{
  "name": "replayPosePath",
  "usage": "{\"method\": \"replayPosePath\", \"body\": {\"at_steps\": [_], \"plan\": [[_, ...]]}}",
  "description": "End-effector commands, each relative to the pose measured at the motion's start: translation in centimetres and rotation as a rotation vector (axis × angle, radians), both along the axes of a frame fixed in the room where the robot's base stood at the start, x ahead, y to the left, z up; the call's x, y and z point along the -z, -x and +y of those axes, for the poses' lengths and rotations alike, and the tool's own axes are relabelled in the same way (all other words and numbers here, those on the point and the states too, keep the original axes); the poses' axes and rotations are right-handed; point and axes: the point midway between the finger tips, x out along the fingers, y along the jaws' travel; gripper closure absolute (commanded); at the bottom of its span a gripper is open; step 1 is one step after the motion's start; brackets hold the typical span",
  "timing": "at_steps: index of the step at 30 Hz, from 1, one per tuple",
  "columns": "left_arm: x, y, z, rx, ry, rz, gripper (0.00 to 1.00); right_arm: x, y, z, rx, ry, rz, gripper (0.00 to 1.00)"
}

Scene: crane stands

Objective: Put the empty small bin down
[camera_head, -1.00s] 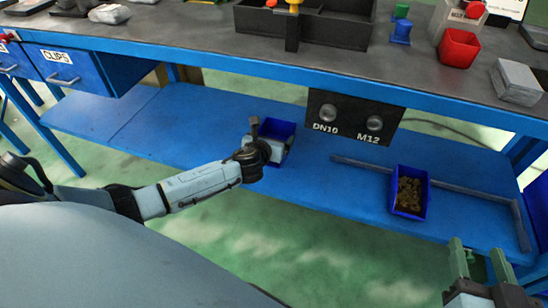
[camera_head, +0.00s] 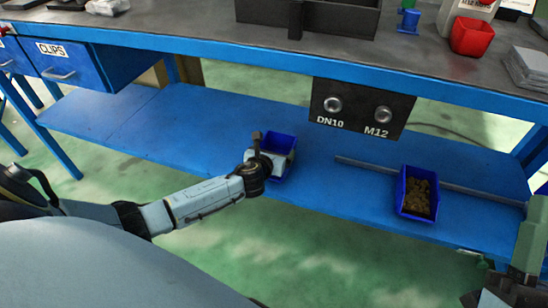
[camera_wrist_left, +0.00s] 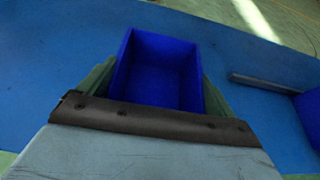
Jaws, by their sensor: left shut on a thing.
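The empty small blue bin (camera_head: 281,143) is held by my left gripper (camera_head: 268,163) over the blue lower shelf (camera_head: 180,132). In the left wrist view the bin (camera_wrist_left: 158,72) shows an empty inside, with the green fingers (camera_wrist_left: 158,95) shut on its two sides. The bin looks about level and very near the shelf; I cannot tell whether its underside touches. My right gripper (camera_head: 503,255) is at the lower right edge of the head view, its green fingers apart and nothing seen between them.
A blue bin of brownish parts (camera_head: 417,193) stands to the right on the shelf under the DN10 and M12 sign (camera_head: 358,108). A grey rail (camera_head: 465,190) runs behind it. The worktop (camera_head: 200,35) overhangs the shelf. The shelf's left part is clear.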

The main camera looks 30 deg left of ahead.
Motion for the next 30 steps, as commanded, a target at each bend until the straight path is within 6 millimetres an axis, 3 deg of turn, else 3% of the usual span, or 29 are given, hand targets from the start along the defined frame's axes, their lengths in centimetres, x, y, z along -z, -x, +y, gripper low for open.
{"method": "replayPosePath", "body": {"at_steps": [5,19,20,21,30], "plan": [[1.5,0.0,0.0,-0.001,0.0,-0.001,0.35,-0.4,1.2,-0.3,0.0,-0.037,-0.124,0.5],[1.9,0.0,0.0,0.0,0.0,-0.001,0.35,-0.7,1.7,-0.5,0.001,-0.051,-0.171,0.5],[1.9,0.0,0.0,0.0,0.0,0.0,0.07,-0.8,1.8,-0.5,0.001,-0.052,-0.174,0.5],[1.9,0.0,0.0,0.0,0.0,0.0,0.01,-0.8,1.7,-0.5,0.001,-0.051,-0.173,0.5],[1.7,0.0,0.0,0.0,0.001,0.0,0.0,-0.9,1.6,-0.5,0.001,-0.049,-0.167,0.5]]}}
